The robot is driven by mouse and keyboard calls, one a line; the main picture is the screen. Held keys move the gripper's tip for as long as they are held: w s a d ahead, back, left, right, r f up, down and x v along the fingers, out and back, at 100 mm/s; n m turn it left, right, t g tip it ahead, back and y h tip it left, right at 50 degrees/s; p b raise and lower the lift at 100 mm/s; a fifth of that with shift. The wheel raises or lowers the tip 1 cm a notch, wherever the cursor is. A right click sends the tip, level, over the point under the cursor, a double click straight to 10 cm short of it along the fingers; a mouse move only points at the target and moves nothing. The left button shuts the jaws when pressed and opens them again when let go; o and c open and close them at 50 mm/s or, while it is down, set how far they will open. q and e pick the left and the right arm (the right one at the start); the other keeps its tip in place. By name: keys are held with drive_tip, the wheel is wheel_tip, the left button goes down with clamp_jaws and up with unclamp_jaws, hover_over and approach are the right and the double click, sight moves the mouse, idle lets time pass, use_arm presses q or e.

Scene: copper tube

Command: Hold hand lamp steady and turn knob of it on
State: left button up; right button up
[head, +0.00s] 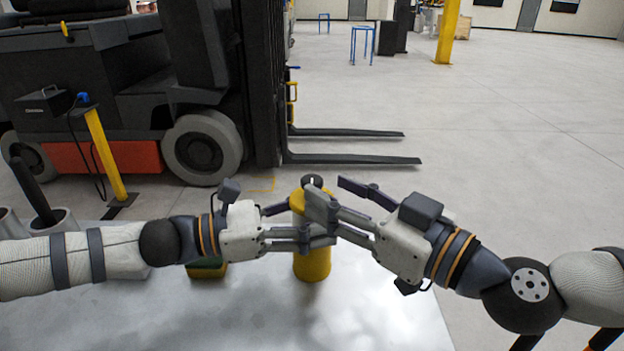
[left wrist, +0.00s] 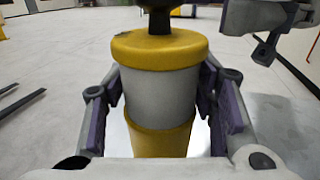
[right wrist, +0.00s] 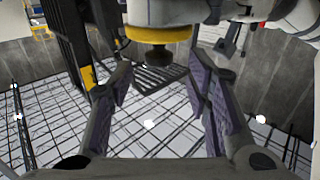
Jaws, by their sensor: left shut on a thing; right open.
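The hand lamp (head: 312,265) stands upright on the table, with a yellow base, grey body and yellow cap. My left gripper (left wrist: 163,105) is shut around its grey body, one finger on each side in the left wrist view. The dark knob (head: 312,181) sits on top of the lamp. My right gripper (head: 335,200) is open beside the lamp's top. In the right wrist view the knob (right wrist: 157,57) lies ahead, between the lines of the open fingers, below the yellow cap (right wrist: 160,34) in the picture. My fingers hide much of the lamp's middle in the head view.
The shiny metal table (head: 250,320) is bare in front of the lamp. A low yellow-and-dark object (head: 207,269) lies under my left wrist. Grey cylindrical containers (head: 10,224) stand at the left edge. A forklift (head: 130,95) stands behind the table.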

sight(319, 185)
drive_tip(key=x, duration=0.5)
drive_tip(key=shift+w, duration=0.1)
drive_tip(key=shift+c, duration=0.4)
clamp_jaws()
